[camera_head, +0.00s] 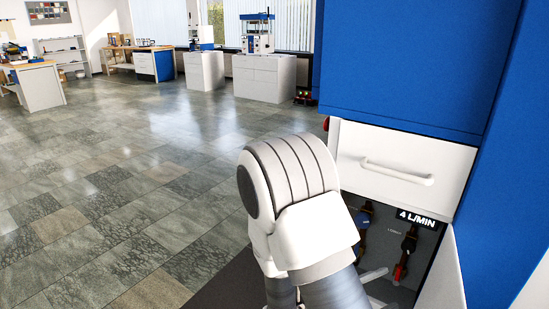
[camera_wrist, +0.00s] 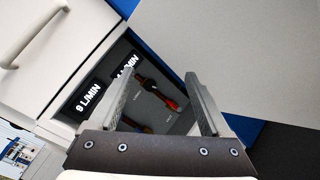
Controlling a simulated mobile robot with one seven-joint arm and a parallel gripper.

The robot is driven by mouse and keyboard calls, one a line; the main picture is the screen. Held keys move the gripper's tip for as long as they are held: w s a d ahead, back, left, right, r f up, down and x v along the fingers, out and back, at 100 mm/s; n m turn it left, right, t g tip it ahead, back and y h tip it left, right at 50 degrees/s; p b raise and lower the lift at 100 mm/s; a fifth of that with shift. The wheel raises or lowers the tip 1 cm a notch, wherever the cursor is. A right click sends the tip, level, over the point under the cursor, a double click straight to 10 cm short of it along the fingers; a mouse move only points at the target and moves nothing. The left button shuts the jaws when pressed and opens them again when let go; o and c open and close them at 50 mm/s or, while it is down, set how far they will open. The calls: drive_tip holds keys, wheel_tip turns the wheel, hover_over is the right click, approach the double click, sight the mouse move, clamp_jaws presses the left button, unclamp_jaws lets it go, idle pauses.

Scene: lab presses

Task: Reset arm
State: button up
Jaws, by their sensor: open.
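My gripper (camera_wrist: 162,78) shows in the wrist view with its two fingers apart and nothing between them. It points at the recessed panel below a white drawer, and the fingers look apart from the panel's parts.
A white drawer (camera_head: 402,165) with a bar handle is above the recess, under a blue cabinet (camera_head: 410,65). Labels read "4 L/MIN" (camera_head: 417,218) and "9 L/MIN" (camera_wrist: 89,102). The tiled floor (camera_head: 120,170) at left is clear. Workbenches and presses stand far back.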

drive_tip(key=s+d+r+m+g+y, duration=0.2)
drive_tip(key=s+r+m+g+y, duration=0.45)
drive_tip(key=s+m+g, duration=0.45)
drive_tip(key=s+a+r+m+t+y, duration=0.1)
drive_tip(key=a+r+m+t+y, duration=0.1)
drive_tip(key=a+r+t+y, duration=0.75)
wheel_tip(320, 180, up, 20)
drive_tip(key=p, duration=1.9)
drive_tip(key=shift+a+f, duration=0.2)
drive_tip(key=shift+a, duration=0.2)
drive_tip(key=shift+s+f, duration=0.1)
